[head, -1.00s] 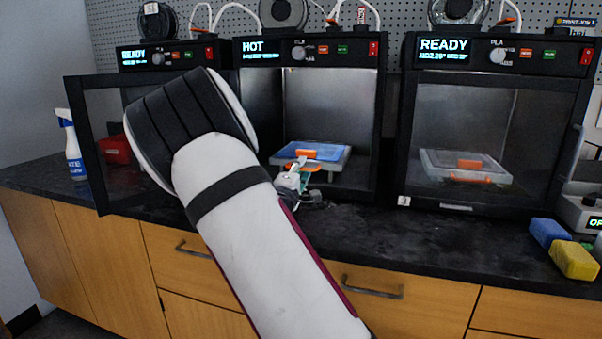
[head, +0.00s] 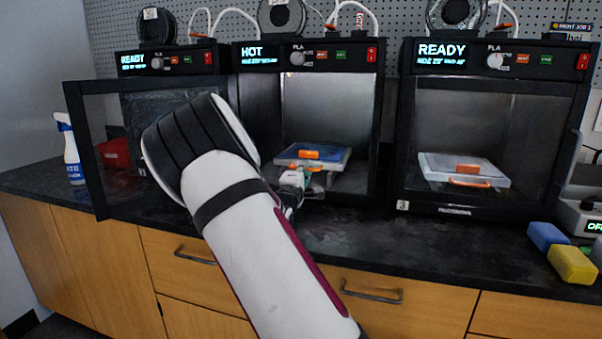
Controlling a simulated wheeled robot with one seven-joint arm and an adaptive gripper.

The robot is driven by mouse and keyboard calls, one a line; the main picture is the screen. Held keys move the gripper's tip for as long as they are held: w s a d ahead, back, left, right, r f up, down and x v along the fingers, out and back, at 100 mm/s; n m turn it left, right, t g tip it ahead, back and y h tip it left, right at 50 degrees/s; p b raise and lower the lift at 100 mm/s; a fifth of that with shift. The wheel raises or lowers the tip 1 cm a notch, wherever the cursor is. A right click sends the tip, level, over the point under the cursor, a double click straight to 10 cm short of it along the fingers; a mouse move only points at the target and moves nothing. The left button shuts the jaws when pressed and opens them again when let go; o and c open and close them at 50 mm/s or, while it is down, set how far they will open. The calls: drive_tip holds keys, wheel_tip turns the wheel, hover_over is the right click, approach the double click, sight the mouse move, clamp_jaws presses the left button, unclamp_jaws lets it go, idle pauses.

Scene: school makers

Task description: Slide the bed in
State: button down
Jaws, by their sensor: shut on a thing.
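The print bed (head: 340,157), a grey plate with a blue top, sits in the open middle printer (head: 378,130), whose display reads HOT. An orange piece (head: 308,154) lies on top of the bed. My gripper (head: 297,178) is at the bed's front edge, shut on its orange front handle (head: 313,168). The fingers are small in view and partly hide the handle. My arm comes up from the lower right and bends behind its large elbow, left of the printer opening. How deep the bed sits on its rails is hard to tell.
The middle printer's glass door (head: 82,150) stands open to the left, in front of the left printer. The right printer (head: 400,130) reads READY and holds another bed (head: 430,168). A spray bottle (head: 72,150) stands far left; blue (head: 547,236) and yellow (head: 573,265) blocks lie right on the counter.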

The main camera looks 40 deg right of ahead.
drive_tip(key=shift+w+d+r, duration=0.1)
drive_tip(key=shift+w+r, duration=0.05)
drive_tip(key=c, duration=1.7)
unclamp_jaws()
drive_tip(key=shift+d, duration=0.1)
drive_tip(key=v, duration=1.2)
